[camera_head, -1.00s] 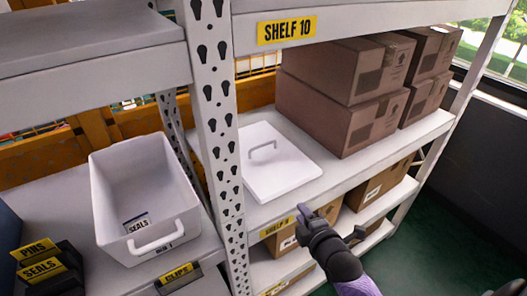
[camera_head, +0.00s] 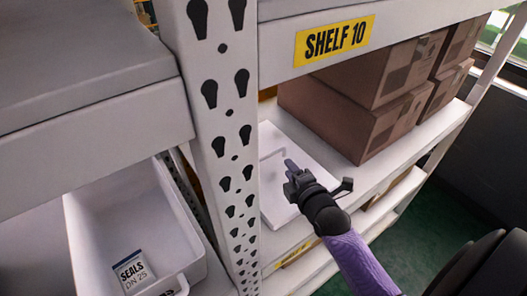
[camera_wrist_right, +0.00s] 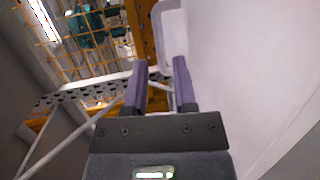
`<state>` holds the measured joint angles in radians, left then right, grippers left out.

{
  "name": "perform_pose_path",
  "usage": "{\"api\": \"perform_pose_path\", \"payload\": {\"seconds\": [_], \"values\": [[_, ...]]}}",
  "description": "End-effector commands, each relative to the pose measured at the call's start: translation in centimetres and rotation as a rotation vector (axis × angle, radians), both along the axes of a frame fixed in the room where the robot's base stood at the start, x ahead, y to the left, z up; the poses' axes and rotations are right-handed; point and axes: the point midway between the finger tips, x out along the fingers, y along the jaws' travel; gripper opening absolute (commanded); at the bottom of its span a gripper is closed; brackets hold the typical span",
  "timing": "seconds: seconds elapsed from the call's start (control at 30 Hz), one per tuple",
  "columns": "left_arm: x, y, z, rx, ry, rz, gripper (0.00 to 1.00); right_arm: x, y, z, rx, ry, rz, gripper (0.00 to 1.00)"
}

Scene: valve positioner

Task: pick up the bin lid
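The bin lid (camera_head: 275,195) is a flat white square panel with a raised loop handle. It lies on the shelf under the SHELF 10 label, and my right gripper and arm cover part of it. The handle (camera_head: 270,154) shows just left of the fingertips. My right gripper (camera_head: 290,164) is over the lid, close to the handle. In the right wrist view the two fingers (camera_wrist_right: 160,85) are apart, with the white handle (camera_wrist_right: 158,40) just beyond their tips. I cannot tell whether they touch it. My left gripper is out of view.
A perforated white post (camera_head: 228,140) stands just left of the lid. Stacked cardboard boxes (camera_head: 375,125) sit right behind it. The labelled shelf beam (camera_head: 420,18) crosses above. An open white bin (camera_head: 90,235) with a SEALS label stands on the left shelf.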

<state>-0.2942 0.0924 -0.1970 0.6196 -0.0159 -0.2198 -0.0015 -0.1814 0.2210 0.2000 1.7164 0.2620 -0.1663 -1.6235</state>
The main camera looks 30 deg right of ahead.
Motion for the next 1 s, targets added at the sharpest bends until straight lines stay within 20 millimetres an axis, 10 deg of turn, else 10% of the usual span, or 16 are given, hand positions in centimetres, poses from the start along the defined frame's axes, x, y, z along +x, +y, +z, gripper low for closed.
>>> {"api": "perform_pose_path", "payload": {"seconds": [0.43, 0.7, 0.9, 1.0], "values": [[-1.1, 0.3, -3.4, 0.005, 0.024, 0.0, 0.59, 8.1, -1.4, -1.7, 0.0, -0.002, -0.001, 0.34], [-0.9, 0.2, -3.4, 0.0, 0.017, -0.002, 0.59, 8.9, -1.5, -1.5, -0.001, 0.0, 0.0, 0.34], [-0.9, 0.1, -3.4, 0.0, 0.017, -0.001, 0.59, 8.9, -1.5, -1.5, -0.001, 0.0, 0.0, 0.0], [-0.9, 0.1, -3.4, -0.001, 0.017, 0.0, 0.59, 8.9, -1.5, -1.5, -0.001, 0.0, 0.0, 0.0]]}}
